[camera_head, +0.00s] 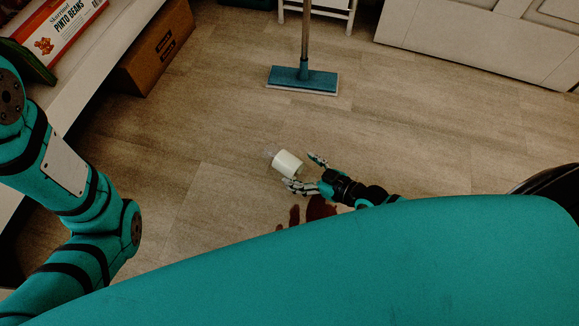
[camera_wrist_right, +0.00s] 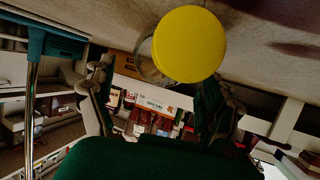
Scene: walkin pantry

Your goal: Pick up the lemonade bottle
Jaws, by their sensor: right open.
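The lemonade bottle (camera_head: 287,163) appears to be the pale cylinder with a clear end, lying on its side on the wooden floor. In the right wrist view a round yellow end (camera_wrist_right: 189,43) faces the camera, with a clear part behind it. My right gripper (camera_head: 309,173) is open and low by the floor, just right of the bottle. One finger is near the bottle's lower right side; I cannot tell whether it touches. My left arm is at the left edge of the head view, but its gripper is not seen.
A dark red patch (camera_head: 318,208) lies on the floor below the right gripper. A teal mop (camera_head: 303,79) stands further back. A cardboard box (camera_head: 157,48) and a shelf with a pinto beans box (camera_head: 58,30) are at left. The floor left of the bottle is clear.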

